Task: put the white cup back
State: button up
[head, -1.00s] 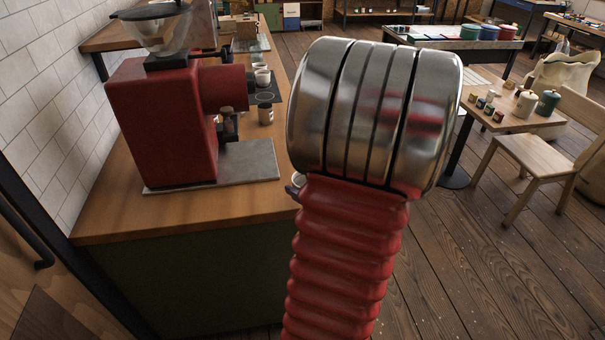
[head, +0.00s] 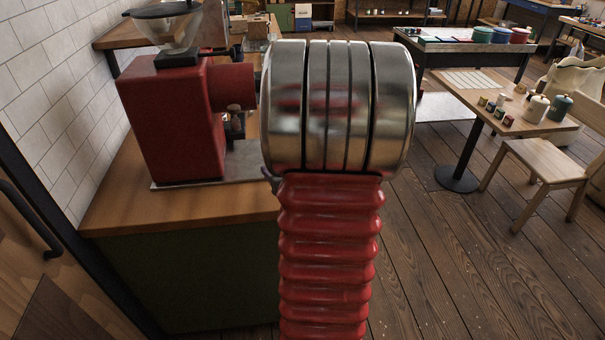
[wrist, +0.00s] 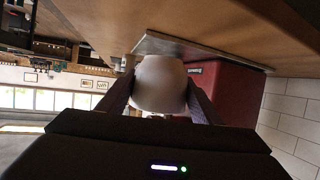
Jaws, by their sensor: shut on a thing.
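The white cup (wrist: 160,84) shows in the middle of the wrist view, between the two dark fingers of my gripper (wrist: 158,92). My gripper is shut on it, with a finger against each side. The wrist picture is turned over, with the wooden counter at its top. In the head view my arm's metal joint and red ribbed sleeve fill the middle and hide the cup and nearly all of the gripper. I cannot tell from there how high the cup is.
A red grinder (head: 178,122) stands on a grey plate (head: 246,160) on the wooden counter (head: 120,208). A small table (head: 490,92) with jars and a chair (head: 545,160) stand to the right. Open wooden floor (head: 440,270) lies between.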

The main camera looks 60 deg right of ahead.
jog(key=w+a+n+y, duration=0.1)
jog(key=w+a, duration=0.5)
jog(key=a, duration=0.2)
jog(key=w+a+n+t+y, duration=0.1)
jog(key=w+a+n+y, duration=0.1)
jog(key=w+a, duration=0.5)
jog(key=w+a+n+y, duration=0.1)
jog(key=w+a+y, duration=0.1)
jog(key=w+a, duration=0.5)
jog(key=shift+w+a+t, duration=0.15)
jog(key=shift+a+t, duration=0.05)
jog(key=shift+a, duration=0.8)
jog(key=shift+w+a+t, duration=0.1)
jog(key=shift+a+t, duration=0.1)
jog(key=shift+a, duration=0.75)
jog(key=w+a+n+y, duration=0.2)
jog(key=a, duration=0.8)
jog(key=shift+w, duration=0.2)
